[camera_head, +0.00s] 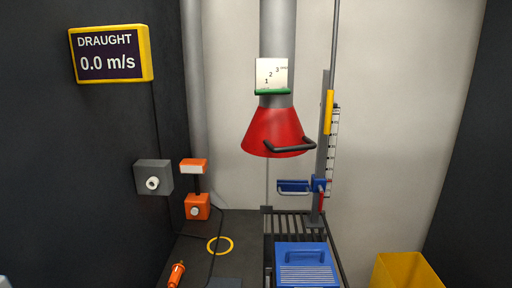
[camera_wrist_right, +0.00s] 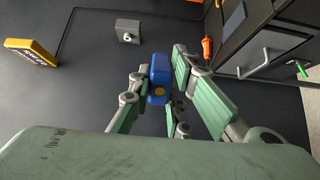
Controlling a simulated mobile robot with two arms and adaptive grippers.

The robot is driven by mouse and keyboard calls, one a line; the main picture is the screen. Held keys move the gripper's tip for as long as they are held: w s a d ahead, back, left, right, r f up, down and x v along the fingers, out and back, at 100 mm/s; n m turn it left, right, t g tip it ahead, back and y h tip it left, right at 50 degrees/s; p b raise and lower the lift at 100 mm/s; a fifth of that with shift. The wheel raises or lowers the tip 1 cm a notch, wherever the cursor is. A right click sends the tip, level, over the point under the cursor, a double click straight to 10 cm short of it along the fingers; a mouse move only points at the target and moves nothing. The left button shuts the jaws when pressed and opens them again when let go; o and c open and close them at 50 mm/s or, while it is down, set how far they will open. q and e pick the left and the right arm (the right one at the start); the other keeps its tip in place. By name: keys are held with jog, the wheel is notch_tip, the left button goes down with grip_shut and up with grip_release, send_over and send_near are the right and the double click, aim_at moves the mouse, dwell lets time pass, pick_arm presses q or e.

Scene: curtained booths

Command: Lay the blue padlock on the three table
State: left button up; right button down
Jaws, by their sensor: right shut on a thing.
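The blue padlock (camera_wrist_right: 159,72) shows in the right wrist view, a small blue body with a round yellow spot. My right gripper (camera_wrist_right: 161,66), with green pads on grey links, is shut on it. The padlock is held in front of a dark wall, and its shackle cannot be made out. My left gripper is in neither view, and my right gripper is out of the head view. No table marked three can be identified.
A red hood (camera_head: 273,133) hangs over a slatted rack (camera_head: 290,228) with a blue case (camera_head: 305,264). An orange lamp (camera_head: 196,206), a yellow ring (camera_head: 220,246) and an orange tool (camera_head: 177,273) are on the dark bench. A yellow bin (camera_head: 405,272) stands right.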

jog(key=s+d+f+m+t+h, duration=0.1)
jog(key=s+d+m+t+h, duration=0.1)
jog(key=s+d+m+h, duration=0.1)
jog(key=s+d+f+m+t+h, duration=0.1)
jog(key=s+d+m+t+h, duration=0.1)
jog(key=d+m+h, duration=0.3)
jog(key=shift+s+d+h, duration=0.6)
jog(key=shift+d+h, duration=1.2)
jog(key=shift+d, duration=0.95)
